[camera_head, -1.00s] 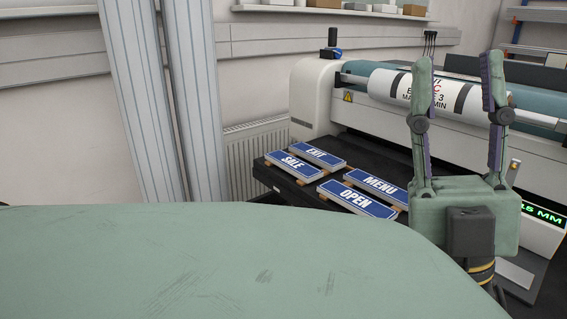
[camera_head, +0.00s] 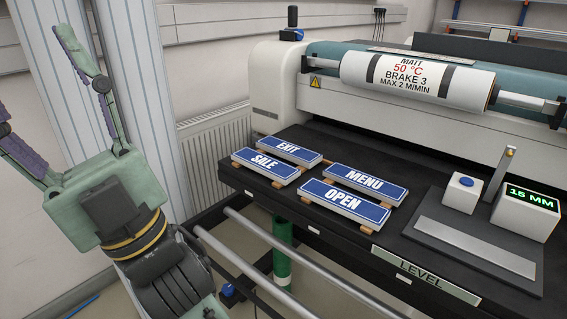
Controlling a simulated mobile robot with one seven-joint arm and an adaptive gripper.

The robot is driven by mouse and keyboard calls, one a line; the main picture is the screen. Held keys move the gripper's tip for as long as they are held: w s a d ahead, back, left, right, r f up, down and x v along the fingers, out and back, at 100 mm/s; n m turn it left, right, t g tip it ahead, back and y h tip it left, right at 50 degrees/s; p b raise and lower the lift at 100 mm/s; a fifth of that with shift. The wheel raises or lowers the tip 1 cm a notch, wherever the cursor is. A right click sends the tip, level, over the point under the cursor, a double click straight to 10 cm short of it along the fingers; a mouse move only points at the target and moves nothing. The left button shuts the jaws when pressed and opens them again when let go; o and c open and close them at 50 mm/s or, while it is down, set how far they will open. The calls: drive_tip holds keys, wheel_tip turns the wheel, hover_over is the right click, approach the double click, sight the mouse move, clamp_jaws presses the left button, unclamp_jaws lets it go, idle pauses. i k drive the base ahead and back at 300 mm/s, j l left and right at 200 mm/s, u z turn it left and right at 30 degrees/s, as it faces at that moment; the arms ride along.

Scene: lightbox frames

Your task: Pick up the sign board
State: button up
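Several blue sign boards with white lettering lie flat on small wooden blocks on a black table. The EXIT board (camera_head: 286,149) is at the back left and the SALE board (camera_head: 265,167) in front of it. The MENU board (camera_head: 364,184) is at the back right and the OPEN board (camera_head: 343,201) in front of it. My gripper (camera_head: 38,98) is at the left of the view, raised, with its two fingers spread wide and nothing between them. It is well left of the boards and touches none of them.
A laminator with a white roll (camera_head: 416,82) stands behind the boards. A gauge stand with a display reading 15 MM (camera_head: 526,214) is at the right of the table. Metal rails (camera_head: 272,270) run in front. A radiator (camera_head: 214,152) and curtain stand behind my gripper.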

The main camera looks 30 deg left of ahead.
sight(282, 172)
drive_tip(key=u, duration=0.85)
drive_tip(key=j+z, duration=0.1)
drive_tip(key=z, duration=0.25)
drive_tip(key=j+z, duration=0.15)
drive_tip(key=z, duration=0.2)
drive_tip(key=j+z, duration=0.25)
drive_tip(key=j, duration=0.35)
drive_tip(key=j+z, duration=0.25)
drive_tip(key=j, duration=0.4)
drive_tip(key=j+z, duration=0.1)
drive_tip(key=j, duration=1.1)
drive_tip(key=i+j, duration=0.1)
drive_tip(key=i, duration=0.35)
